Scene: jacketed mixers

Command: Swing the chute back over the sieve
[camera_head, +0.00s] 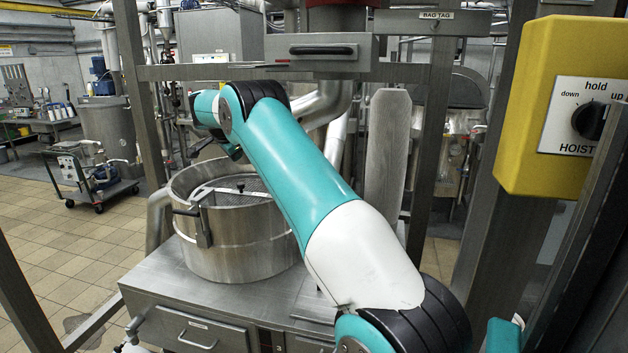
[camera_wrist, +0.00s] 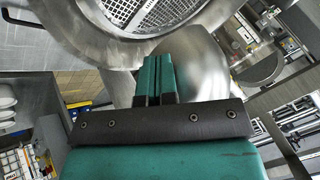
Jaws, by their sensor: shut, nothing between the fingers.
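The sieve is a round steel drum (camera_head: 240,240) on a steel cabinet, its mesh top partly open to view in the head view. Its mesh and rim (camera_wrist: 97,22) also show at the top of the wrist view. A curved steel pipe that looks like the chute (camera_head: 328,102) comes down behind my arm at the sieve's right; its lower end is hidden there. In the wrist view, the bent pipe (camera_wrist: 207,62) lies just beyond and right of my gripper's fingers (camera_wrist: 154,75), which are together and empty. I cannot tell whether they touch it.
A yellow hoist control box (camera_head: 560,105) with a dial is at the right. Steel frame posts and a crossbar surround the sieve. A slide gate with a handle (camera_head: 322,50) sits above the chute. A small cart with a pump (camera_head: 95,180) stands on the tiled floor at left.

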